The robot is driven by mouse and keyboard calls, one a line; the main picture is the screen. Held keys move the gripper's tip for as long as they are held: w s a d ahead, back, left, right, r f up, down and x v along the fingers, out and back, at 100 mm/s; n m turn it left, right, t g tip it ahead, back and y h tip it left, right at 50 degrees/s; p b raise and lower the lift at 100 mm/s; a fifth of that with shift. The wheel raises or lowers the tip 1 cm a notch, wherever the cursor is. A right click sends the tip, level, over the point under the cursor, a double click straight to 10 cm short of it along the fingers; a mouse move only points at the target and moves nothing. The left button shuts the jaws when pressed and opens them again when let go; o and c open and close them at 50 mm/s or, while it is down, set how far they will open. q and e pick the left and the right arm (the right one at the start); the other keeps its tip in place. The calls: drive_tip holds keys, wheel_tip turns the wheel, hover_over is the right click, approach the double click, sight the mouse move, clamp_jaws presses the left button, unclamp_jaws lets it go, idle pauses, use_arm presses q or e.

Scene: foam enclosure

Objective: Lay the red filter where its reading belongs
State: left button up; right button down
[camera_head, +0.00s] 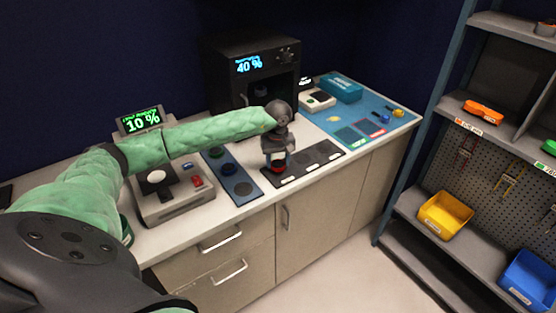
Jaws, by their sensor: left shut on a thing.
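My left gripper (277,158) points down over the left end of a black strip (309,161) with several dark round places and white labels along its front. It is shut on the red filter (277,169), of which only a small red part shows below the fingers. I cannot tell whether the filter touches the strip. A grey device (173,200) at the left has a display (143,121) reading 10 %. A black machine (254,72) at the back has a display reading 40 %. My right gripper is not in view.
A blue-grey tray (240,187) with dark round pieces lies left of the strip. A blue mat (373,117) with small items and a blue box (341,87) is at the right of the counter. A shelf rack (404,150) with bins stands further right.

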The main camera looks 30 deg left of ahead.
use_arm(q)
drive_tip(key=shift+f, duration=0.4)
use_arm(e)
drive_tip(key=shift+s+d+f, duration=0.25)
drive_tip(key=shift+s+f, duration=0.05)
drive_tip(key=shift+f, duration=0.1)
use_arm(q)
drive_tip(key=shift+f, duration=0.1)
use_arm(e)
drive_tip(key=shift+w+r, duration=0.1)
use_arm(q)
drive_tip(key=o, duration=1.1)
drive_tip(key=shift+c, duration=0.2)
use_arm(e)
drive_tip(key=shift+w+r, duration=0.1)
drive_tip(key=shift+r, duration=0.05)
